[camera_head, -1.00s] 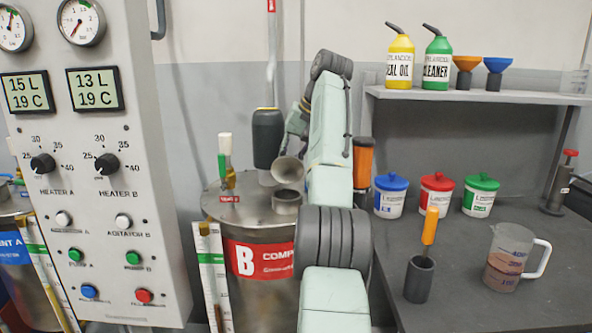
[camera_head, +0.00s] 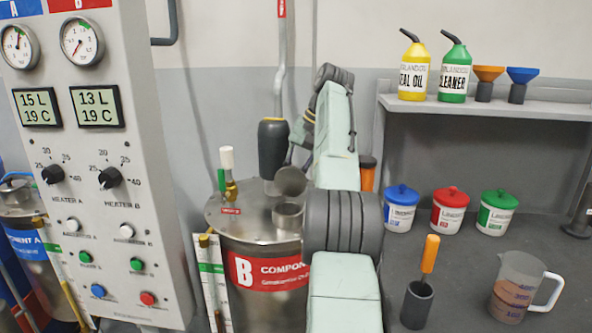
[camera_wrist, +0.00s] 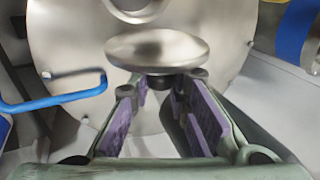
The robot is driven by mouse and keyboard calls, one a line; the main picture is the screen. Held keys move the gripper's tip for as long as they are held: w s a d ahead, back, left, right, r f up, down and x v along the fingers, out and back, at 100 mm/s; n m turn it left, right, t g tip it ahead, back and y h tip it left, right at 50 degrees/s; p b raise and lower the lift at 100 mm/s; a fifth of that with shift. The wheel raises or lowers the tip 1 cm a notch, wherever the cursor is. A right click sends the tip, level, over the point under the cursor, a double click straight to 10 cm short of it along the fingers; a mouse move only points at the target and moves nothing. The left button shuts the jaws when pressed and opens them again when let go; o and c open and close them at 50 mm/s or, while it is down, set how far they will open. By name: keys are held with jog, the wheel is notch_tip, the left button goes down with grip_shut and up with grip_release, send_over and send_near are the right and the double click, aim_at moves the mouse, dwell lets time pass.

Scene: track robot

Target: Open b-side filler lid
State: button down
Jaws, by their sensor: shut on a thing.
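The b-side tank (camera_head: 250,255) has a red label with a white B. Its short metal filler neck (camera_head: 288,215) stands on the tank top, and its round opening shows. The filler lid (camera_head: 291,181) is tilted up above and behind the neck, off the opening. In the wrist view the lid (camera_wrist: 157,47) is a shiny disc with a dark knob beneath it. My gripper (camera_wrist: 160,95) is shut on the lid at its knob, between purple-padded fingers. In the head view my arm partly hides the gripper, and its finger contact cannot be seen there.
A valve with a green and white handle (camera_head: 226,172) stands on the tank top. The control cabinet (camera_head: 100,200) is to the left. On the right, the bench holds lidded tubs (camera_head: 449,212), a measuring jug (camera_head: 520,285) and an orange-handled tool (camera_head: 429,258). A blue handle (camera_wrist: 55,100) crosses the wrist view's left.

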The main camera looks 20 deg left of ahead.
jog(key=shift+s+r, duration=0.1)
jog(key=shift+r, duration=0.1)
jog(key=c, duration=1.7)
grip_release()
jog(key=shift+s, duration=0.1)
jog(key=shift+o, duration=1.1)
jog(key=shift+f, duration=0.1)
jog(key=shift+d+f, duration=0.1)
